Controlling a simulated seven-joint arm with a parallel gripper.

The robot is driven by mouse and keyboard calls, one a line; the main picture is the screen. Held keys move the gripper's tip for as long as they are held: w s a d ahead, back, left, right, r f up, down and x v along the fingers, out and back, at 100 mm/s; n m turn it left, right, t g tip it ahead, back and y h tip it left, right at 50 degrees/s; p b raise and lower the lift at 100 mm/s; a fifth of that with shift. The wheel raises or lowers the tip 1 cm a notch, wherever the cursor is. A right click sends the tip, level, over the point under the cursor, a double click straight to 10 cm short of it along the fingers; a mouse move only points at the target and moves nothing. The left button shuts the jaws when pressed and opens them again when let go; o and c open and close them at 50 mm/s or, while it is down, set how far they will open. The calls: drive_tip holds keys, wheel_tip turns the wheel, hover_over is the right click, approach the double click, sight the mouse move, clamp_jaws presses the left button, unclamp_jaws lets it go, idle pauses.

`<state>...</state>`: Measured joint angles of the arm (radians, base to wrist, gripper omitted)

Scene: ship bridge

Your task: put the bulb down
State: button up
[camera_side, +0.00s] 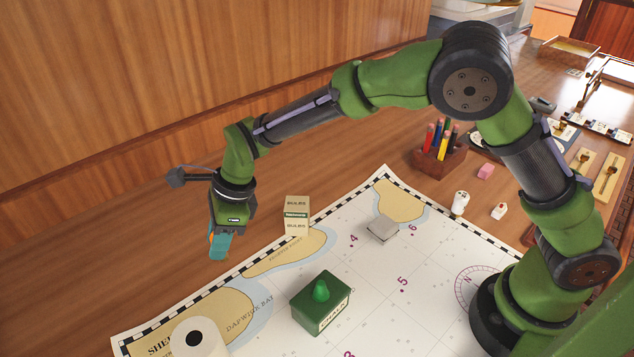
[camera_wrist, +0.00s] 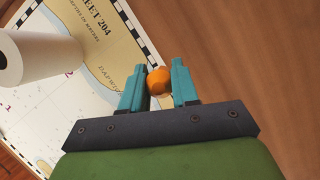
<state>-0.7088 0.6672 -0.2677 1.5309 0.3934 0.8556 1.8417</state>
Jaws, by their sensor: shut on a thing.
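My gripper (camera_side: 219,246) points down over the bare wood to the left of the chart in the side view. In the wrist view its two teal fingers (camera_wrist: 158,84) are shut on the bulb (camera_wrist: 158,80), a small orange rounded thing. The bulb shows between the fingertips, and its lower part is hidden.
The chart (camera_side: 376,285) carries a green chalk box (camera_side: 321,304), a grey block (camera_side: 382,230) and a white roll (camera_side: 200,340). A cream-and-green carton (camera_side: 296,216) stands at its edge, right of my gripper. A pencil holder (camera_side: 438,161) is farther back. Bare wood lies around my gripper.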

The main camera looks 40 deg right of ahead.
drive_tip(key=shift+f, duration=2.3)
drive_tip(key=shift+f, duration=0.15)
drive_tip(key=o, duration=1)
